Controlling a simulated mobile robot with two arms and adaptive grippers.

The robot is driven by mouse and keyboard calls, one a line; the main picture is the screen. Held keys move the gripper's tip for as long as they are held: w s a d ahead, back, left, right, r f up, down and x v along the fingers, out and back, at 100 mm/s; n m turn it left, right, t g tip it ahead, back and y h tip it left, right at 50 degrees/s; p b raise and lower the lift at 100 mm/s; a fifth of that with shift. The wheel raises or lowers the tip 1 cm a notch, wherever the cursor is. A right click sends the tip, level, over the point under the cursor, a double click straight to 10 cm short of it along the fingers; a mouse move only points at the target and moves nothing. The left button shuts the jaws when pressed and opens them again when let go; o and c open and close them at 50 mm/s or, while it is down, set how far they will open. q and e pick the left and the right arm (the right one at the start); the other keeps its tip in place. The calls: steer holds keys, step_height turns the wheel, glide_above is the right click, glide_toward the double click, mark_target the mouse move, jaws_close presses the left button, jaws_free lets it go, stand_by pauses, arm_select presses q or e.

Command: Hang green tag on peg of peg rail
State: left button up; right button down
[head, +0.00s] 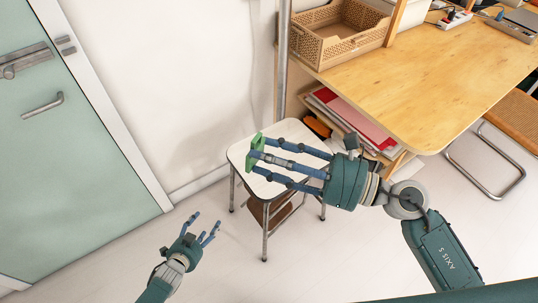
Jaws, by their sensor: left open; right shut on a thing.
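My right gripper (262,160) comes in from the right and is shut on the green tag (254,152) at its fingertips. The tag shows above the white stool (290,130) in the picture, and the blue fingers cover part of it. I cannot tell how high it is above the seat. My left gripper (206,228) is at the lower left, open and empty, over the pale floor. I see no peg rail or peg in this view.
A wooden desk (450,75) with a woven basket (340,30) is at the upper right, with papers (350,120) on a shelf below. A metal pole (283,60) stands behind the stool. A green door (70,150) is at left. Floor between door and stool is clear.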

arm_select(q)
steer(key=s+a+f+n+g+y, duration=0.1)
steer(key=s+f+n+g, duration=0.2)
steer(key=s+f, duration=0.5)
steer(key=s+a+f+n+g+y, duration=0.15)
steer(key=s+f, duration=0.35)
steer(key=s, duration=0.7)
arm_select(e)
steer(key=c, duration=1.5)
jaws_free()
arm_select(q)
steer(key=s+f+n+g, duration=0.2)
steer(key=s+g, duration=0.1)
steer(key=s, duration=0.8)
steer(key=s+f+n+g, duration=0.2)
steer(key=s+f+g, duration=0.1)
steer(key=s, duration=0.8)
steer(key=shift+s+n+y, duration=0.2)
steer(key=shift+n+y, duration=0.15)
arm_select(e)
steer(key=c, duration=0.5)
arm_select(q)
steer(key=shift+f, duration=0.1)
arm_select(e)
steer(key=shift+o, duration=0.3)
